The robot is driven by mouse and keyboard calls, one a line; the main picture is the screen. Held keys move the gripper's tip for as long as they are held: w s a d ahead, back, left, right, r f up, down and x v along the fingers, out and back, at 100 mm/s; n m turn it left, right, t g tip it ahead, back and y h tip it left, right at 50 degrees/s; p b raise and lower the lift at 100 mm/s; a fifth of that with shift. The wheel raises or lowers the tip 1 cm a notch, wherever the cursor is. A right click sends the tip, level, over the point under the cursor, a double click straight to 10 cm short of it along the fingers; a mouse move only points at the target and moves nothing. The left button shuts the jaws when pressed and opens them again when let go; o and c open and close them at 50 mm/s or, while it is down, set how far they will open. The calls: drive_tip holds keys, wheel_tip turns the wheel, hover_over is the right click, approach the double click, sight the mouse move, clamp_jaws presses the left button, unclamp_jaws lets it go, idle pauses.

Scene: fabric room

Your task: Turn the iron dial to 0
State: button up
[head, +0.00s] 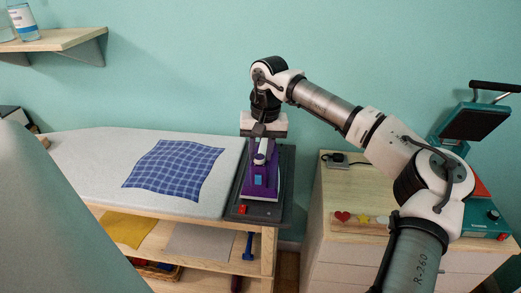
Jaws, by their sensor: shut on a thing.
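The purple iron (272,186) stands on a dark grey rest plate (268,214) at the right end of the ironing board. My gripper (262,152) points straight down onto the top of the iron, with its fingers shut at the iron's upper middle, where its dial is. The dial itself is hidden by the fingers and too small to make out, so its setting cannot be read. A light blue patch shows on the iron's near part. A red switch (243,209) sits on the rest plate's near left corner.
The grey ironing board (85,165) holds a blue checked cloth (176,170). Shelves with folded cloth (128,229) lie below. A wooden cabinet (345,190) at right carries a small strip with shapes (362,219) and a teal heat press (475,122). The wall is close behind.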

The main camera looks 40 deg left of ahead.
idle(0.4)
drive_tip(key=o, duration=1)
drive_tip(key=shift+c, duration=0.2)
drive_tip(key=shift+r, duration=0.1)
wheel_tip(320, 180, up, 14)
drive_tip(key=b, duration=0.2)
drive_tip(key=shift+w+d+f, duration=0.2)
drive_tip(key=shift+w+d, duration=0.15)
drive_tip(key=shift+d, duration=0.1)
